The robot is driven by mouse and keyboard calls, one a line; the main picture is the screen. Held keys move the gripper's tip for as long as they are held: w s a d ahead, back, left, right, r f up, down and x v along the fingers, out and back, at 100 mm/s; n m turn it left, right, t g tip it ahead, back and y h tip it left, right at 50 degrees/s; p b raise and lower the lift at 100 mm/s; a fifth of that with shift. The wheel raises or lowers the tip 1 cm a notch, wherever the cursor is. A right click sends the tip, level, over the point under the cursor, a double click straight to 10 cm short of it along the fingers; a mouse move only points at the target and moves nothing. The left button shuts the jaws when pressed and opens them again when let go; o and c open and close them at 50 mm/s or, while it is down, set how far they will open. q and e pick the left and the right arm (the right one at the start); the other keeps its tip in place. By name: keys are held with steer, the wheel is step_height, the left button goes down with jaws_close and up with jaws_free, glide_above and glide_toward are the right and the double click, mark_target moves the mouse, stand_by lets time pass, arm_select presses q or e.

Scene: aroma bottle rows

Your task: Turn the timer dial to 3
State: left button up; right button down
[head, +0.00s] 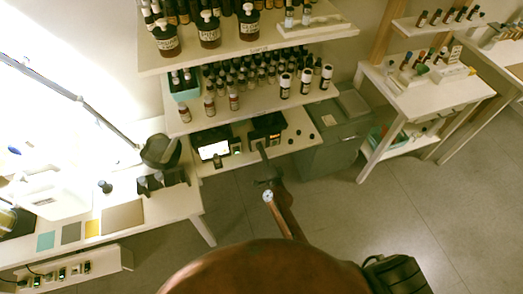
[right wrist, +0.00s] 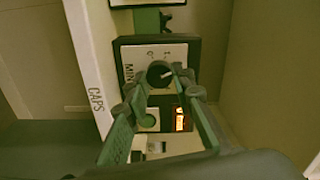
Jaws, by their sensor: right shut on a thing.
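The timer (right wrist: 188,50) is a dark box with a pale face marked "MIN", seen turned sideways in the right wrist view. Its round black dial (right wrist: 160,72) has a white pointer line, slanted; the number it points at is too small to read. My right gripper (right wrist: 157,82) is shut on the dial, one fingertip on each side. In the head view the timer (head: 267,126) stands on the lower shelf with my right gripper (head: 262,152) in front of it. My left gripper is not in view.
A second dark device with a bright screen (head: 213,150) stands left of the timer on the same shelf (head: 303,130). Shelves above hold several bottles (head: 210,30). A grey cabinet (head: 330,140) stands to the right. The shelf edge reads "CAPS" in the right wrist view.

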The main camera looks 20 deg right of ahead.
steer(key=m, duration=0.4)
steer(key=shift+f+m+b, duration=0.1)
steer(key=shift+m+b, duration=0.2)
steer(key=shift+b, duration=0.05)
steer(key=m, duration=0.4)
steer(key=shift+m+b, duration=0.3)
steer(key=shift+m, duration=0.1)
steer(key=c, duration=1.7)
jaws_free()
steer(key=shift+o, duration=0.2)
steer(key=s, duration=1.2)
steer(key=shift+d, duration=0.2)
